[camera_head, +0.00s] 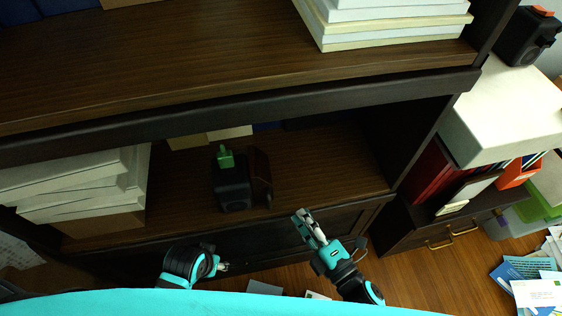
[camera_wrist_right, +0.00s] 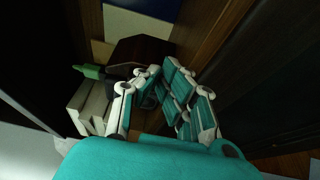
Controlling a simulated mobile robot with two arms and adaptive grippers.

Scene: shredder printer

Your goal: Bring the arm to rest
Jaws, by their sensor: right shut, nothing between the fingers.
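My right gripper (camera_head: 302,214) is in front of the lower shelf (camera_head: 310,160), close to its front edge. Its fingers are together with nothing between them. In the right wrist view the teal and white fingers (camera_wrist_right: 158,76) point toward the shelf. My left arm comes in at the lower left, and its gripper (camera_head: 222,267) shows only in small part below the shelf edge. I cannot tell whether it is open.
A black device (camera_head: 233,195) with a green top (camera_head: 225,158) stands on the lower shelf beside a dark brown object (camera_head: 260,172). Paper stacks (camera_head: 90,190) lie left. A cabinet (camera_head: 430,225) with red books stands right. Papers (camera_head: 530,285) lie on the floor.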

